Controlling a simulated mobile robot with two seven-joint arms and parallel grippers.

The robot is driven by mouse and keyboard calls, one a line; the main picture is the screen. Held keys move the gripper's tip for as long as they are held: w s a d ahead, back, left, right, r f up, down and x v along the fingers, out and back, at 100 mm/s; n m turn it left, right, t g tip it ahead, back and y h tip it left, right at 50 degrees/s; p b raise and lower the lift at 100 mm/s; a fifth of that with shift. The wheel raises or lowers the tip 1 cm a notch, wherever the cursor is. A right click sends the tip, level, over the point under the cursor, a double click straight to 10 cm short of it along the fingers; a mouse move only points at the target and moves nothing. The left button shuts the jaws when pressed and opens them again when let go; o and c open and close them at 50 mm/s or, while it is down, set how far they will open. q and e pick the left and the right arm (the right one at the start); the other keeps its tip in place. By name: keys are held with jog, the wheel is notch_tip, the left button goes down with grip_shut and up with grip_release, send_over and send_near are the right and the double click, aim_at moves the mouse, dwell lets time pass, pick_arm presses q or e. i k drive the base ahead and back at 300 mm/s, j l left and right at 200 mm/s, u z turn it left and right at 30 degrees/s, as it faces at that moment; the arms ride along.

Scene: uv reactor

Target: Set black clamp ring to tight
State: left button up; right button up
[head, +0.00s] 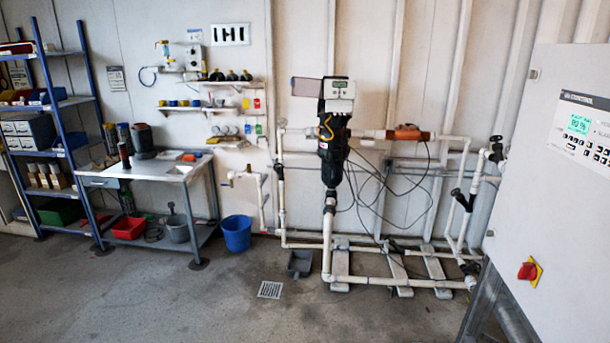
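The reactor assembly stands against the back wall. Its upright black body (331,168) sits below a grey head with a small display (339,88) and above a white vertical pipe (328,235). A black fitting (330,196) sits where the body meets this pipe. I cannot single out the black clamp ring at this size, nor tell whether it is tight or loose. Neither of my grippers is in view.
White pipework and thin cables surround the reactor, with an orange unit (407,133) on the right. A control cabinet (560,190) stands in the right foreground. A workbench (165,168), blue bucket (237,233) and blue shelving are left.

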aim_at(330, 155)
jog(key=i+z, duration=0.1)
jog(key=i, duration=0.75)
jog(key=i+j+z, duration=0.15)
jog(key=i, duration=0.7)
